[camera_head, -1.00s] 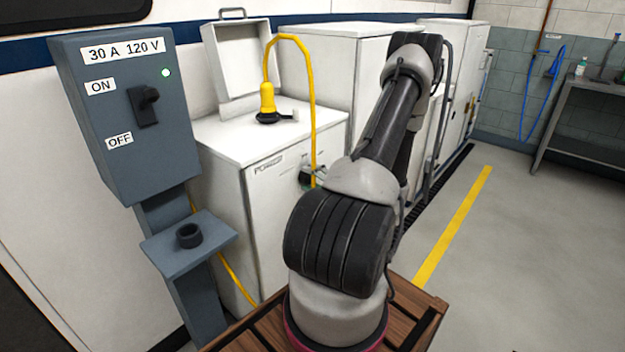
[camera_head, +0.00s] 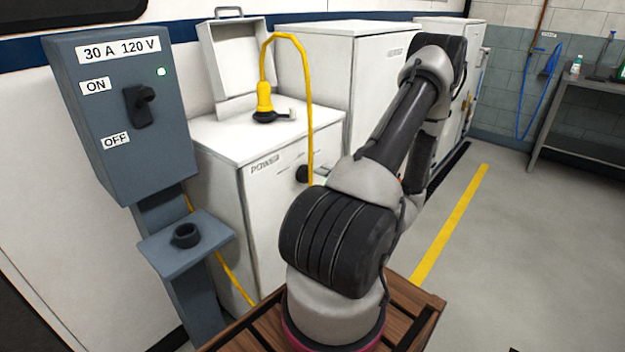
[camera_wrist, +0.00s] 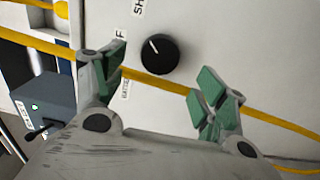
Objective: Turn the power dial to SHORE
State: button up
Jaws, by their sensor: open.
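The power dial (camera_wrist: 158,54) is a round black knob on the white cabinet front. In the wrist view its white mark points up and left, between a cut-off label ending in F and a label starting SH (camera_wrist: 139,7). A third label (camera_wrist: 125,88) lies lower left, too blurred to read surely. My gripper (camera_wrist: 163,70) is open, its green-padded fingers on either side of the view, with the dial between and beyond them, apparently untouched. In the head view the dial (camera_head: 303,174) shows under POWER lettering; my arm hides most of the gripper.
A yellow cable (camera_head: 310,110) loops from a plug on the cabinet top down past the dial; it crosses behind my fingers in the wrist view. A grey switch box (camera_head: 125,110) stands left, with a shelf (camera_head: 185,245) below. Open floor lies right, around a yellow line.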

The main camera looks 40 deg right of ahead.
jog(key=s, duration=0.6)
jog(key=shift+s+d, duration=0.2)
jog(key=a+r+n+g+y, duration=0.5)
jog(key=a+r+n+g, duration=0.2)
jog(key=a+n, duration=0.55)
jog(key=a+r+n+g+y, duration=0.4)
jog(key=a+r+n+g, duration=0.4)
jog(key=n, duration=0.7)
jog(key=s+a+r+n+h, duration=0.1)
jog(key=r+n+h, duration=0.4)
jog(key=n, duration=0.8)
jog(key=s+a+r+n+t+h, duration=0.1)
jog(key=r+n+h, duration=0.4)
jog(key=n, duration=0.7)
jog(key=shift+s+a+r+n, duration=0.35)
jog(key=shift+s+a+r, duration=0.15)
jog(key=shift+s+a, duration=0.2)
